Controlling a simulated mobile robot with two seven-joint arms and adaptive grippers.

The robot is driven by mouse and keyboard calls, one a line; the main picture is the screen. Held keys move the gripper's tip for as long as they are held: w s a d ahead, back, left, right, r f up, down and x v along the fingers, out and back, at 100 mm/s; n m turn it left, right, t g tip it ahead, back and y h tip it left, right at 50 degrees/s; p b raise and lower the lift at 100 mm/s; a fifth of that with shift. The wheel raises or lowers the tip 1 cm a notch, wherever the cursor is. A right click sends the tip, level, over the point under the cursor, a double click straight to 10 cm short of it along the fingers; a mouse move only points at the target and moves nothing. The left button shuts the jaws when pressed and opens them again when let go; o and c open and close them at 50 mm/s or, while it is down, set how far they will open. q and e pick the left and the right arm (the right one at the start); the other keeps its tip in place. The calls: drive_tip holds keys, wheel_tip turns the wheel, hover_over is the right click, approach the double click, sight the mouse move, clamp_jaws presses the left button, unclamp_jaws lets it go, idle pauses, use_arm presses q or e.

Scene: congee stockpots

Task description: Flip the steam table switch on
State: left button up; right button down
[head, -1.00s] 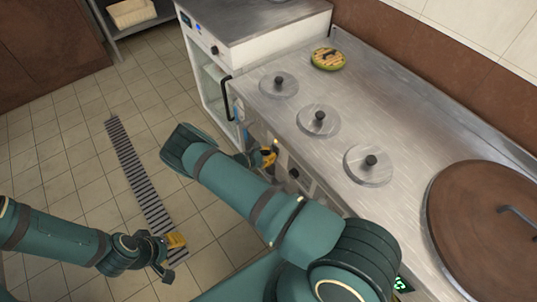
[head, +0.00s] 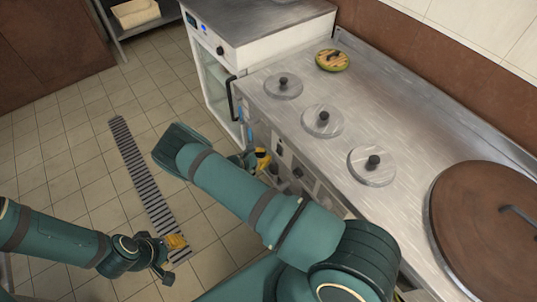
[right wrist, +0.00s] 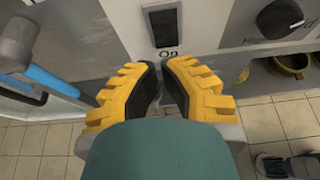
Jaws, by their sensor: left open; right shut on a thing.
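The black rocker switch (right wrist: 165,27) sits upright in a panel on the steam table's front, with the word "On" under it. I cannot tell which way it is tilted. My right gripper (right wrist: 161,75) is just below the switch in the right wrist view, apart from it in the picture. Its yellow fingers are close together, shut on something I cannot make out. It also shows at the front panel in the head view (head: 264,160), partly hidden by my arm. My left gripper (head: 174,247) is open and empty over the floor, away from the steam table (head: 313,80).
A black knob (right wrist: 280,18) is right of the switch. A blue handle-like bar (right wrist: 52,82) is at left. A large brown lid (head: 480,225) is at right. The tiled floor is mostly clear.

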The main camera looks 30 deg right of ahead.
use_arm(q)
drive_tip(key=shift+s+r+p, duration=0.1)
drive_tip(key=shift+r+p, duration=0.45)
drive_tip(key=shift+r, duration=0.05)
use_arm(e)
drive_tip(key=v, duration=0.9)
drive_tip(key=shift+a, duration=0.3)
drive_tip(key=shift+r, duration=0.15)
